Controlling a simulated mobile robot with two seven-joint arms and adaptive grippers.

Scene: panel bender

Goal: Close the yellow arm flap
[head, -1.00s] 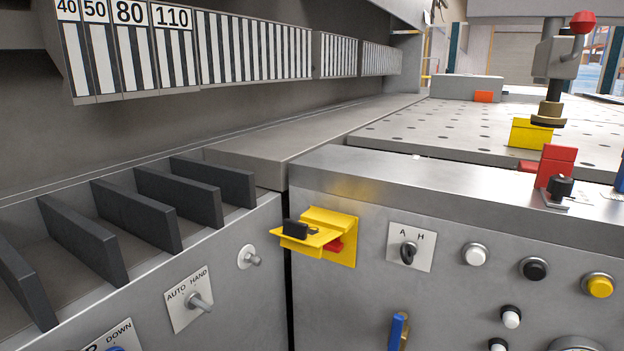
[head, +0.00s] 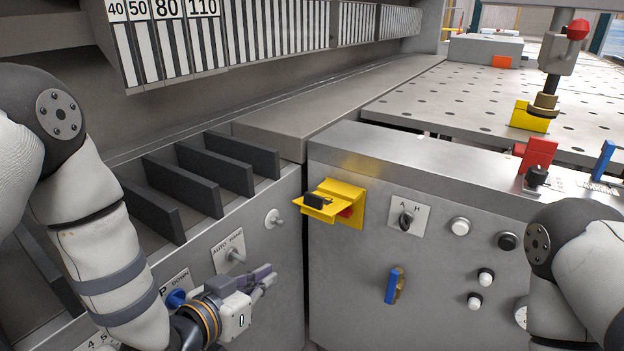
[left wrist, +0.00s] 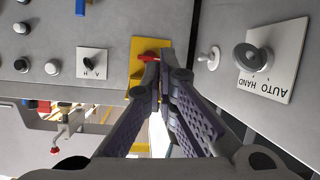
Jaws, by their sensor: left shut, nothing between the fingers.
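The yellow arm flap (head: 325,212) juts out from its yellow housing (head: 356,197) on the grey front panel, lowered to about level. A black block (head: 314,201) sits on the flap, and a bit of red shows behind it. My left gripper (head: 268,277) is shut and empty, below and left of the flap, apart from it in the head view. In the left wrist view the closed fingers (left wrist: 164,78) overlap the yellow housing (left wrist: 150,44) and its red part (left wrist: 149,57); the gap cannot be judged there. My right gripper is out of view.
The AUTO HAND switch (head: 236,255) and a small knob (head: 273,218) stick out left of the flap. The A H switch (head: 406,217), several buttons and a blue lever (head: 392,285) are to its right. Dark dividers (head: 215,169) stand at the left.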

